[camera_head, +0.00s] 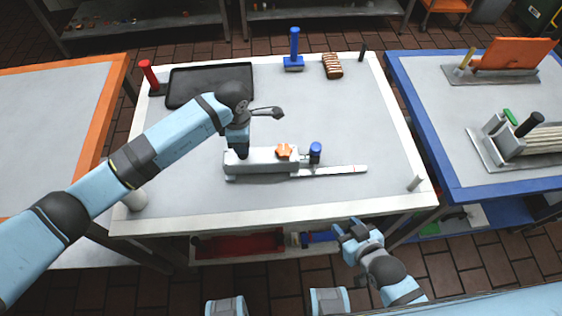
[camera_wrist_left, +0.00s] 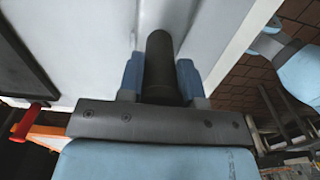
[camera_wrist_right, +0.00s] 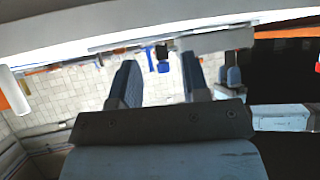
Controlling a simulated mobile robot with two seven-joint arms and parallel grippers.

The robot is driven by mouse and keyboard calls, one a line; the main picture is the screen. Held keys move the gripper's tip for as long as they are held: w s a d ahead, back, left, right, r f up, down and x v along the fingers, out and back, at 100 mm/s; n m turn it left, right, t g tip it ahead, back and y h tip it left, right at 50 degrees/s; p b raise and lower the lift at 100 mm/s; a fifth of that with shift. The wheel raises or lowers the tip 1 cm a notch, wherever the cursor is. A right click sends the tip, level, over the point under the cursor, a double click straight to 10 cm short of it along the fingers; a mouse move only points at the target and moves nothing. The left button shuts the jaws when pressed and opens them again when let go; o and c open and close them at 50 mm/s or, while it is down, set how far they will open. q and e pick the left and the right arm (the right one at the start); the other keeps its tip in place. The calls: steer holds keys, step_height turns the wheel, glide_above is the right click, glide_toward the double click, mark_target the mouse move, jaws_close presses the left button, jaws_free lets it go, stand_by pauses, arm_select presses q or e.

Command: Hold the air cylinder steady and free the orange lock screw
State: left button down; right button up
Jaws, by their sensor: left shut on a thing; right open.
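A grey block-shaped device (camera_head: 262,160) lies on the white table with an orange lock screw (camera_head: 284,151) on top. A blue knob (camera_head: 315,150) stands at its right end, beside a flat pale bar (camera_head: 335,170). My left gripper (camera_head: 240,148) reaches down to the device's left end. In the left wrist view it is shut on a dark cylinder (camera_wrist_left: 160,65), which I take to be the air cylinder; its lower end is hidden. My right gripper (camera_head: 352,232) is open and empty, in front of the table's front edge, apart from the device. Its spread fingers show in the right wrist view (camera_wrist_right: 160,80).
A black tray (camera_head: 208,86), a red-handled tool (camera_head: 149,74), a blue-handled press (camera_head: 294,52) and a striped brown item (camera_head: 332,66) stand at the back. The table between the device and front edge is clear.

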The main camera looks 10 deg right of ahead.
steer(key=o, duration=0.4)
steer(key=shift+o, duration=1)
steer(key=w+a+r+n+t+y, duration=0.1)
steer(key=w+a+r+y, duration=0.2)
steer(key=w+a+r, duration=0.4)
steer(key=a, duration=0.3)
steer(key=shift+a, duration=0.15)
steer(key=a+r+n+g+y, duration=0.4)
steer(key=a+r+n+y, duration=0.15)
steer(key=a, duration=0.45)
steer(key=a+r+n+g+y, duration=0.35)
steer(key=a+r, duration=0.35)
steer(key=a, duration=0.3)
steer(key=n+g+h, duration=0.1)
steer(key=g+h, duration=0.1)
steer(key=h, duration=0.5)
glide_toward(286, 150)
steer(key=x, duration=0.8)
